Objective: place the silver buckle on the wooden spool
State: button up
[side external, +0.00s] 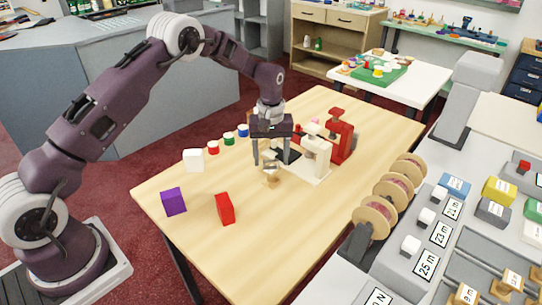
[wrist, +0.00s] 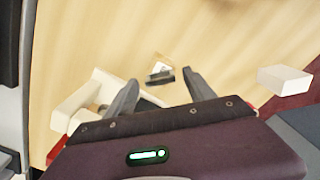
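My gripper (side external: 272,161) is open, its two fingers well apart and pointing down over the table. Just below the fingertips stands a small tan piece that looks like the wooden spool (side external: 272,176). A small grey, shiny piece, seemingly the silver buckle (wrist: 160,76), shows in the wrist view just beyond and between the open fingertips (wrist: 162,82). It appears to lie at or on the spool, whose pale edge shows around it; the exact contact is too small to tell. Neither finger visibly touches it.
A white machine-like figure (side external: 316,155) stands close right of my gripper, with a red one (side external: 339,135) behind. A white block (side external: 193,160), purple block (side external: 174,201) and red block (side external: 225,209) are to the left. Small coloured reels (side external: 229,138) stand behind. The front table is clear.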

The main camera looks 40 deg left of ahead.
aim_at(271, 160)
notch_tip(271, 160, up, 12)
jog(key=shift+r, duration=0.2)
jog(key=s+d+r+m+t, duration=0.3)
jog(key=s+r+m, duration=0.1)
jog(key=s+r, duration=1.25)
jog(key=s+d+f+m+t, duration=0.1)
jog(key=s+m, duration=0.1)
jog(key=s, duration=0.8)
jog(key=s+d+f+m+t, duration=0.1)
jog(key=s+f+m, duration=0.1)
jog(key=s, duration=0.8)
jog(key=shift+f+m+t, duration=0.3)
jog(key=shift+m, duration=0.2)
jog(key=shift+w, duration=0.1)
